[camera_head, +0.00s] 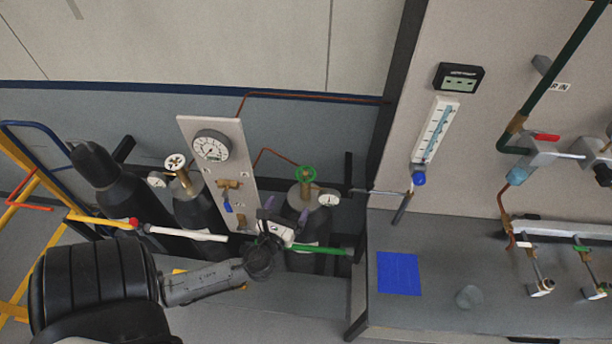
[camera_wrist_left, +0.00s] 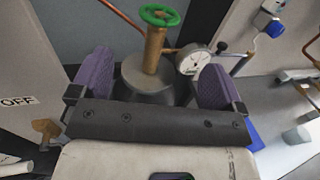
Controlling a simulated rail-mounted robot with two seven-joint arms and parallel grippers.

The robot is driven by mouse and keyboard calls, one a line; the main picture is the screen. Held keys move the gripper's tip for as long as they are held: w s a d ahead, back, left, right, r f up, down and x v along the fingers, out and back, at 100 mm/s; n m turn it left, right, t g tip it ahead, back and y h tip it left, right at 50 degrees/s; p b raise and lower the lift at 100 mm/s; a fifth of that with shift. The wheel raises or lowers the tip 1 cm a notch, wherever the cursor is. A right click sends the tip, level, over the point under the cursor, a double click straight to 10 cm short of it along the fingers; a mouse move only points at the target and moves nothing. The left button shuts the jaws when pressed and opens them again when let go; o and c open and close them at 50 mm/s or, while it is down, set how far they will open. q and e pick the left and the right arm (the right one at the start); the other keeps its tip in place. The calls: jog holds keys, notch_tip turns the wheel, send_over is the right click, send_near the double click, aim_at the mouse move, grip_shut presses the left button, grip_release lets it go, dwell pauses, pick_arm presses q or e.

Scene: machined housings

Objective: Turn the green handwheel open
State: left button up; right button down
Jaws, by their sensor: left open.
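The green handwheel (camera_head: 305,174) sits on top of a brass valve stem on a dark gas cylinder with a grey shoulder (camera_head: 318,197). In the left wrist view the handwheel (camera_wrist_left: 160,15) shows at the top, beyond the fingers. My left gripper (camera_head: 276,216) is just below and left of the handwheel in the head view. Its two purple fingers are spread wide in the left wrist view (camera_wrist_left: 155,66), with nothing gripped between them. The fingers are apart from the handwheel. My right gripper is not in view.
A pressure gauge (camera_wrist_left: 194,62) is beside the valve stem, near the right finger. Another cylinder with a white handwheel (camera_head: 175,162) stands to the left. A gauge panel (camera_head: 238,165) stands between them. A bench with a blue square (camera_head: 398,274) is at right.

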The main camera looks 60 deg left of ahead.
aim_at(306, 173)
pick_arm(q)
jog(key=p+x, duration=0.2)
jog(key=x, duration=1.1)
jog(key=shift+w+a, duration=0.1)
jog(key=shift+w, duration=0.1)
jog(key=c, duration=0.9)
